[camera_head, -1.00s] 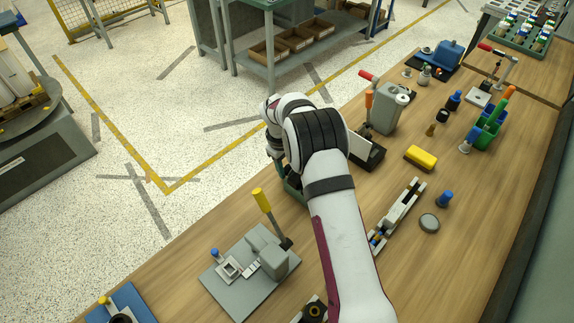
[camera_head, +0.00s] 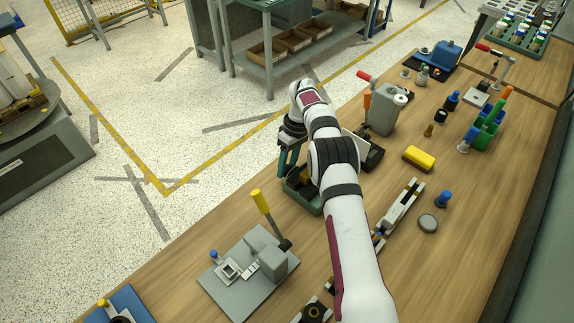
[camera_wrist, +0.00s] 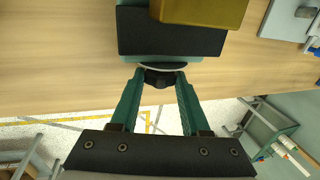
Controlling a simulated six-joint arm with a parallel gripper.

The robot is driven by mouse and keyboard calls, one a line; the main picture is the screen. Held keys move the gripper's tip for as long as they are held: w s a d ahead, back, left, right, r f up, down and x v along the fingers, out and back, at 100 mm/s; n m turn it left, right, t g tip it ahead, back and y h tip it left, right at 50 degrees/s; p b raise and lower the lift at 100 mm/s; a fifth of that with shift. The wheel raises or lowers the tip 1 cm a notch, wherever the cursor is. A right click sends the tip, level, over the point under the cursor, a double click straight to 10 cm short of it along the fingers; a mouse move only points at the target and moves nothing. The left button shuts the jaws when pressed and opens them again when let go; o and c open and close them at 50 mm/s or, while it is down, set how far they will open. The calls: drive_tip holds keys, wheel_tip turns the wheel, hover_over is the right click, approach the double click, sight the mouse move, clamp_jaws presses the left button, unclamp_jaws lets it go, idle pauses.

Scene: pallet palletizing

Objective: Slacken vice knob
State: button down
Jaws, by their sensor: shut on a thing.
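The vice knob (camera_wrist: 158,79) is small, dark and round, on the near side of the vice in the wrist view. My gripper (camera_wrist: 157,78) has two green fingers shut on this knob, one on each side. The vice (camera_wrist: 170,35) has a black jaw over a green body, with a gold-coloured block (camera_wrist: 200,10) at the top of the wrist view. In the head view the green vice (camera_head: 308,201) is partly hidden by my arm. My gripper (camera_head: 288,165) reaches down at its left side there; the knob itself is hidden.
A grey fixture plate (camera_head: 235,290) with a yellow-handled lever (camera_head: 261,202) stands left of the vice. The bench edge lies close to the knob.

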drive_tip(key=shift+c, duration=1.9)
unclamp_jaws()
drive_tip(key=v, duration=0.7)
drive_tip(key=shift+r, duration=0.25)
drive_tip(key=shift+r, duration=0.1)
